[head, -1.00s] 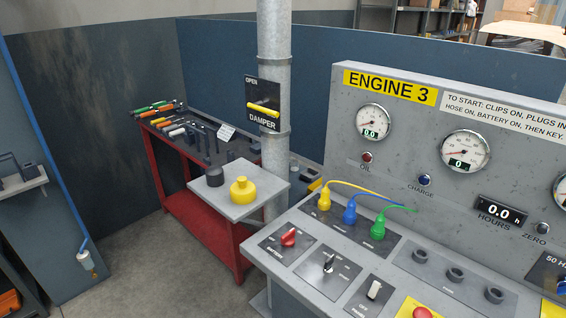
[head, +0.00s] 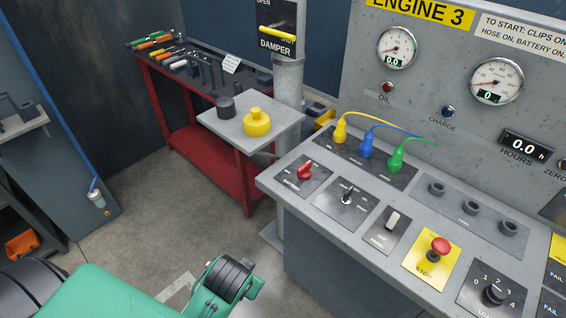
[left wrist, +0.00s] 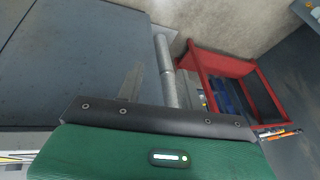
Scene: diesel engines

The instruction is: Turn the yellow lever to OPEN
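The yellow lever (head: 278,34) lies nearly horizontal on a black plate (head: 264,14) marked DAMPER, fixed to a grey vertical pipe (head: 289,82). The plate's top is cut off in the head view now. My left arm (head: 140,295) enters low at the left of the head view, well below and apart from the lever; its fingers are not seen there. In the left wrist view my green wrist housing (left wrist: 150,150) and its dark bar fill the lower part. A thin grey pointed piece (left wrist: 131,82) sticks up past it; I cannot tell finger opening. My right gripper is not in view.
A grey shelf (head: 230,128) with a yellow bottle-like piece (head: 257,122) and a dark cylinder (head: 226,107) stands below the lever. A red bench (head: 207,165) with tools is behind. The engine console (head: 330,215) lies to the right. Open floor (head: 150,210) is at left.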

